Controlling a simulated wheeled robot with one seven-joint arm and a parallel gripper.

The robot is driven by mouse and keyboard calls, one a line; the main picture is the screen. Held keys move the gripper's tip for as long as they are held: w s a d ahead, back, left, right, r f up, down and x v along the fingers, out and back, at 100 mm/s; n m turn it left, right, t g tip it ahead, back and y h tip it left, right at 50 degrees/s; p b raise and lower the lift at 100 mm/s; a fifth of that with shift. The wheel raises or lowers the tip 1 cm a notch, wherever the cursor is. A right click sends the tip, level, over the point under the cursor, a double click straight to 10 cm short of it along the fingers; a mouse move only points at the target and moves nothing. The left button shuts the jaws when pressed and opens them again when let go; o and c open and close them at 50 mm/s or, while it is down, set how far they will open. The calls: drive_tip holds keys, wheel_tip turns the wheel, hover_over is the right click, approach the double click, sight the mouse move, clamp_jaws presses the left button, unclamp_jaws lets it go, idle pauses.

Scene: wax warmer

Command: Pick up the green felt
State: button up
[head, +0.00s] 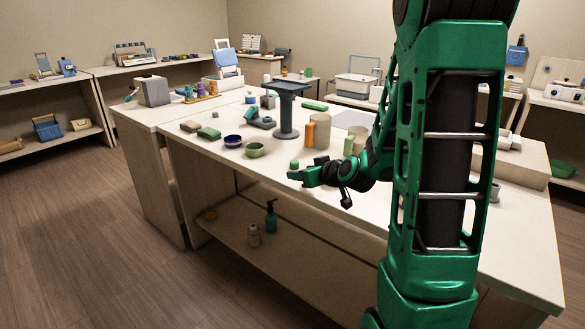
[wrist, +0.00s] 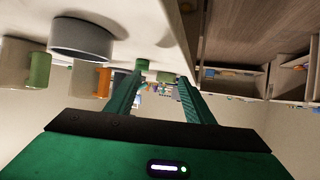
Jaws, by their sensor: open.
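A green soft-looking block (head: 209,133), which I take to be the green felt, lies on the table's left part, beside a brown block and a blue bowl. My gripper (head: 292,172) is low over the table's front edge, pointing left, well to the right of the block and apart from it. In the wrist view the picture is upside down. My gripper's fingers (wrist: 160,77) are spread with nothing held between them. Small green shapes (wrist: 165,77) show far off beyond the fingertips; I cannot tell surely which is the felt.
A green bowl (head: 255,150) and a blue bowl (head: 233,141) stand between my gripper and the block. A dark stand (head: 287,115) rises behind them. Beige cylinders with orange (head: 309,134) and green pieces stand behind my gripper. The table's front edge is close.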

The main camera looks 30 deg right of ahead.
sight(296, 164)
drive_tip(key=d, duration=0.2)
drive_tip(key=d+h, duration=0.1)
drive_tip(key=shift+w+m+t, duration=0.25)
drive_tip(key=shift+m+t, duration=0.05)
drive_tip(key=x, duration=0.4)
drive_tip(key=shift+w, duration=0.25)
drive_tip(key=shift+r+x, duration=0.15)
drive_tip(key=shift+x, duration=1.4)
drive_tip(key=shift+r+x, duration=0.1)
drive_tip(key=shift+x, duration=1.4)
drive_tip(key=shift+d, duration=0.1)
drive_tip(key=c, duration=1.1)
